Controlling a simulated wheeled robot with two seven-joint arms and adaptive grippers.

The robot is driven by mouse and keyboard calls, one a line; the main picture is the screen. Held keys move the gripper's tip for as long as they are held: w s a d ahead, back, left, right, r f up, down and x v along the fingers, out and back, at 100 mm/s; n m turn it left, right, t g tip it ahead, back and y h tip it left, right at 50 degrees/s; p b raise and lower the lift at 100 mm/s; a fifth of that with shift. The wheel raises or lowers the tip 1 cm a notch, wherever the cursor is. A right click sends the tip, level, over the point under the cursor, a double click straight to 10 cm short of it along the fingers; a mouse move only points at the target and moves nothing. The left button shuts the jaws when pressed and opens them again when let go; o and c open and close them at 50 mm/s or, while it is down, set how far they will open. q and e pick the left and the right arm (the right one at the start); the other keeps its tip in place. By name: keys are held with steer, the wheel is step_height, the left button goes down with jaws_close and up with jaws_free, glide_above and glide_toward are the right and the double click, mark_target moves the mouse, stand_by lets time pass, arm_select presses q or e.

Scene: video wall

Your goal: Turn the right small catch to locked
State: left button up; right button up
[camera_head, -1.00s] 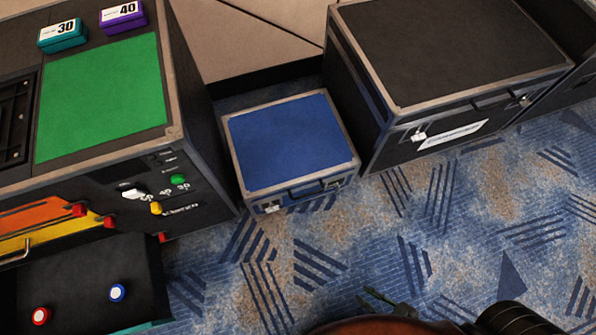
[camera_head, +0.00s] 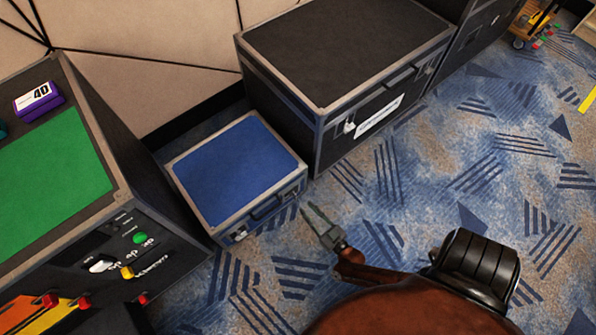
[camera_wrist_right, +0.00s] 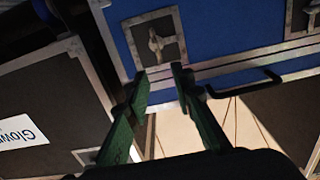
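The small blue-topped case (camera_head: 238,170) stands on the carpet, with a handle and two small catches on its front. The right small catch (camera_head: 291,193) is small and dim in the head view. In the right wrist view, which is upside down, it shows as a metal knob on a square plate (camera_wrist_right: 156,41), its wing roughly upright in the picture. My right gripper (camera_head: 313,214) is open and empty, in front of the case's right side. In the wrist view its fingertips (camera_wrist_right: 160,73) are apart, just below the catch, not visibly touching it. My left gripper is out of view.
The case's handle (camera_wrist_right: 248,86) juts out beside the right catch. A large black case (camera_head: 345,50) stands right of the blue case, and a green-topped console (camera_head: 50,170) stands left. Patterned carpet (camera_head: 420,180) is clear in front and right.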

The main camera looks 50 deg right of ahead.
mark_target(296, 196)
steer(key=b+x, duration=0.2)
steer(key=x, duration=0.5)
steer(key=shift+w, duration=0.15)
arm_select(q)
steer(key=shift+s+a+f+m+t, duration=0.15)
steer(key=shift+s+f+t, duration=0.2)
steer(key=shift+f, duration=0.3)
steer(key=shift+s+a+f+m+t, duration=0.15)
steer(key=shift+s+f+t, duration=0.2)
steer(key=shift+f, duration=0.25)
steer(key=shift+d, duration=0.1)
arm_select(e)
steer(key=shift+c, duration=0.4)
jaws_close()
